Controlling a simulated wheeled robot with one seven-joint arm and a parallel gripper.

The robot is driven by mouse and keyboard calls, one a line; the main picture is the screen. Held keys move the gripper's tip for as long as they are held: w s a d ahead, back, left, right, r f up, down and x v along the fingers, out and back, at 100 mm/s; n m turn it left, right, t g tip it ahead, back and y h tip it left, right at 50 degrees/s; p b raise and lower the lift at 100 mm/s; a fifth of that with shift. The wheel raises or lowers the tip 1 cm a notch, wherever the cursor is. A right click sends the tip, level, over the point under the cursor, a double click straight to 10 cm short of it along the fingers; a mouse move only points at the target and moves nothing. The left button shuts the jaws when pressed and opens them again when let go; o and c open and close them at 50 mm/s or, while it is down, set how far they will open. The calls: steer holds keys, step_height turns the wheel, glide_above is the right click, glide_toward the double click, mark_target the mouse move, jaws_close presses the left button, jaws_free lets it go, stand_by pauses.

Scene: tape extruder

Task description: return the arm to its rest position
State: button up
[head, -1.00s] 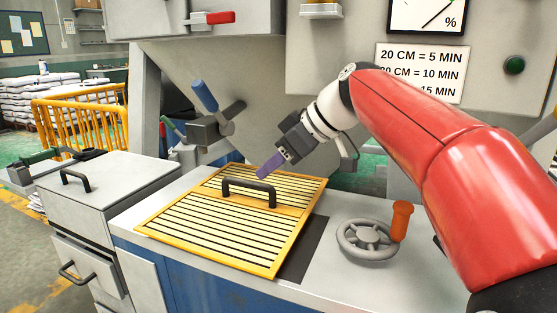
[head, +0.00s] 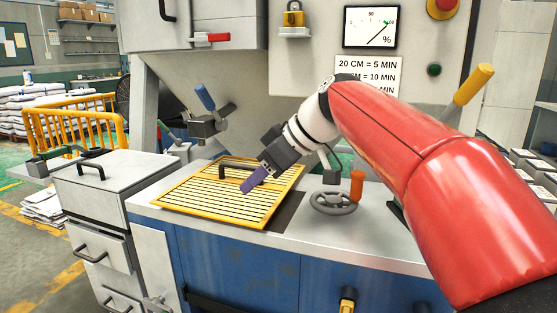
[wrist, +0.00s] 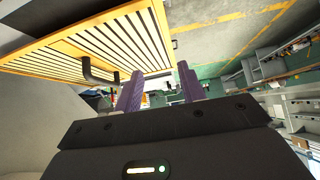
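My red arm (head: 400,135) reaches in from the right in the head view, bent down and to the left. My gripper (head: 246,188), with purple fingers, is in front of the yellow slatted grate (head: 190,205) in that view, near its dark handle (head: 226,168). In the wrist view the two fingers of my gripper (wrist: 160,88) stand apart with nothing between them. The grate's slats (wrist: 120,50) and handle (wrist: 88,70) show beyond them, apart from the fingers.
A grey handwheel (head: 333,204) with an orange knob stands right of the grate. A lever with a blue grip (head: 205,97) is behind it. A yellow-gripped lever (head: 473,84) rises behind my arm. A grey drawer cabinet (head: 125,175) stands left.

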steer(key=s+d+f+m+t+h, duration=0.2)
steer(key=s+d+f+m+h, duration=0.6)
steer(key=s+d+f+m, duration=0.5)
steer(key=s+d+f, duration=0.6)
steer(key=s+f, duration=0.2)
steer(key=shift+s+f+m, duration=0.25)
steer(key=shift+s+m, duration=0.05)
steer(key=shift+s, duration=0.05)
